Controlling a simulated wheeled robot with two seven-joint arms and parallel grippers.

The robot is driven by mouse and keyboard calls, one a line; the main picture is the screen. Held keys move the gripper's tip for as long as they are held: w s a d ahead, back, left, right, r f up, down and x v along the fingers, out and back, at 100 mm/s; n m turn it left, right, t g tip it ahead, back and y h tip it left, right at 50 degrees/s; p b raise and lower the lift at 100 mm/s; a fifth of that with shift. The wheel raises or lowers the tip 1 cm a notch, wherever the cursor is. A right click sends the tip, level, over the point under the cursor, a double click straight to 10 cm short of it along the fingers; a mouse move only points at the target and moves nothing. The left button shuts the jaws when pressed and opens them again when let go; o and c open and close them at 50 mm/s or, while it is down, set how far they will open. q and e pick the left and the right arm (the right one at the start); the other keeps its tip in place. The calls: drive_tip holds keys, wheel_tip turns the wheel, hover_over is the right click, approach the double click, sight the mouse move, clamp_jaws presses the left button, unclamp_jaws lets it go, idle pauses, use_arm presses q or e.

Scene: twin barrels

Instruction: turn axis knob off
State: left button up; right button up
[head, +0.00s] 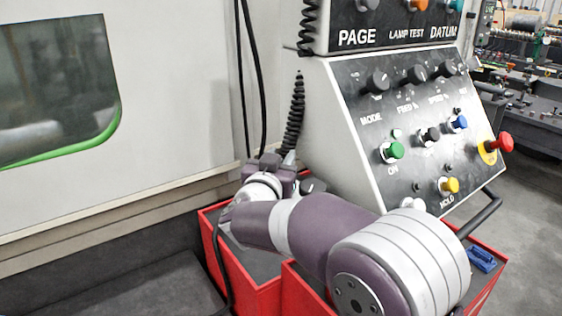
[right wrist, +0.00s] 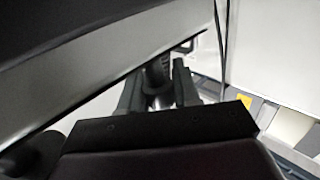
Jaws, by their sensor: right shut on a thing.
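My right gripper (head: 283,165) is beside the lower left edge of the slanted control panel (head: 360,130), at the foot of a black coiled cord (head: 295,112). In the right wrist view its two dark fingers (right wrist: 158,82) are closed on a dark ribbed round piece (right wrist: 157,72). I cannot tell whether this piece is the axis knob or part of the cord. No label reading AXIS shows. Black knobs (head: 377,82) marked MODE, FEED and SPEED sit on the panel, apart from the gripper. My left gripper is not in view.
Red bins (head: 262,296) stand below my right arm. A blue object (head: 481,259) lies at the right. A black handle (head: 487,212) sticks out from the panel's right side. A red emergency button (head: 504,142) and a green button (head: 393,151) protrude. A pale machine wall (head: 170,100) fills the left.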

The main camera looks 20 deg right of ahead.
idle(0.4)
drive_tip(key=o, duration=1)
drive_tip(key=b+v, duration=0.2)
drive_tip(key=v, duration=1)
drive_tip(key=shift+s+a+r+b, duration=0.1)
drive_tip(key=shift+s+a+b, duration=0.05)
drive_tip(key=shift+s+b, duration=0.2)
